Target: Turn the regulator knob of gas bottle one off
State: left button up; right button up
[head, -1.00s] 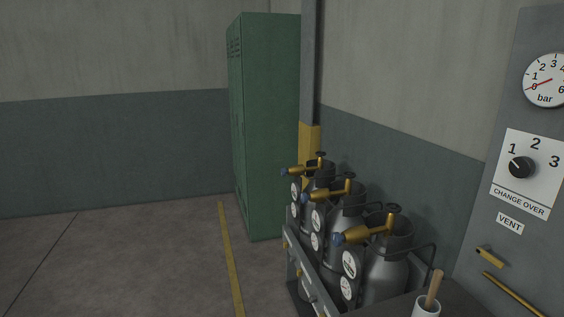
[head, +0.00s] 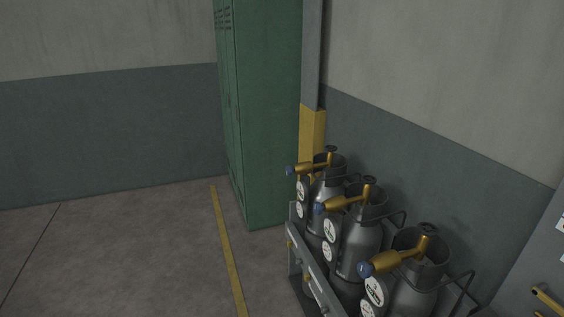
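Three grey gas bottles stand in a row in a rack (head: 299,262): a far one (head: 326,208), a middle one (head: 359,243) and a near one (head: 412,298). Each carries a brass regulator with a blue knob at its left end: the far knob (head: 290,170), the middle knob (head: 319,208) and the near knob (head: 367,269). Round white gauges or labels sit by the bottles; I cannot read which bottle is number one. Neither of my grippers shows in the head view.
A green locker (head: 262,120) stands behind the rack, beside a grey and yellow post (head: 312,130). A yellow floor line (head: 227,250) runs left of the rack. The floor (head: 110,260) at left is clear. A grey panel edge (head: 535,270) is at right.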

aim_at(289, 170)
jog(key=i+j, duration=0.3)
jog(key=i, duration=0.25)
jog(key=i+j, duration=0.35)
jog(key=i, duration=0.25)
jog(key=i+j+z, duration=0.1)
jog(key=i+j, duration=0.2)
jog(key=i, duration=0.25)
jog(key=i+j, duration=0.35)
jog(key=i, duration=0.25)
